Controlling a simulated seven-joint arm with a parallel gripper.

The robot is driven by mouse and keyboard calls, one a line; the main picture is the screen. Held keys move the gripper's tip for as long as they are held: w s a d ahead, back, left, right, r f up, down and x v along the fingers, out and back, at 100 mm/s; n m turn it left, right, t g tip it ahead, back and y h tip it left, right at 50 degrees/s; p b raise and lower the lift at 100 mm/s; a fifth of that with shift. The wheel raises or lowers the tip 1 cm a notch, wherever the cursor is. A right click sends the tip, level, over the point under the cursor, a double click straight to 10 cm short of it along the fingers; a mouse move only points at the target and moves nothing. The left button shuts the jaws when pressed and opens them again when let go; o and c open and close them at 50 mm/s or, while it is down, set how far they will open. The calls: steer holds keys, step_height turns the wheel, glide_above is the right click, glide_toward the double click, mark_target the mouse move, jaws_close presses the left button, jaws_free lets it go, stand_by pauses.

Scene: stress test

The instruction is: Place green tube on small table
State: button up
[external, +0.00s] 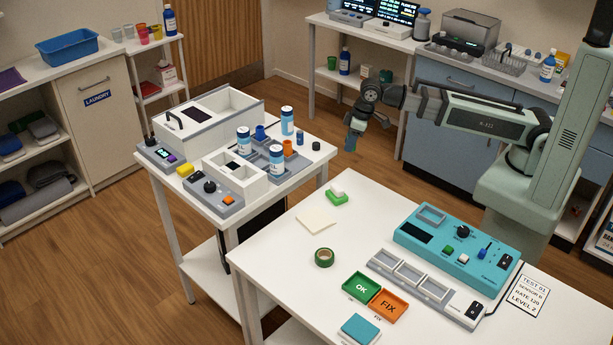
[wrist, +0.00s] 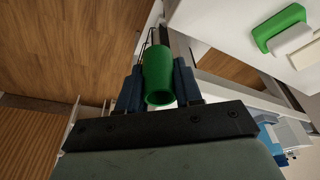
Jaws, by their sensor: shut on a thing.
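A green tube (wrist: 159,75) shows in the wrist view, held between the two dark fingers of my gripper (wrist: 160,85). Its open round end faces the camera. In the external view my gripper (external: 352,138) hangs in the air, pointing down, near the right end of the smaller white table (external: 322,155). I cannot make out the tube there. That table carries blue-and-white bottles (external: 277,160), a grey tray, white boxes and small devices.
Floor shows below my gripper in the wrist view.

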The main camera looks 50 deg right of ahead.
steer(key=w+d+m, duration=0.2)
steer(key=w+d, duration=0.1)
steer(key=d, duration=0.9)
steer(key=w+d+f+m+h, duration=0.1)
steer(key=w+d, duration=0.3)
steer(key=d, duration=0.8)
steer(key=w+d+m, duration=0.3)
steer(key=d+m, duration=0.1)
steer(key=d, duration=0.8)
steer(key=shift+w+d+f+t+h, duration=0.15)
steer(key=shift+w+d+t+h, duration=0.15)
steer(key=shift+w+h, duration=0.1)
steer(key=shift+a, duration=0.1)
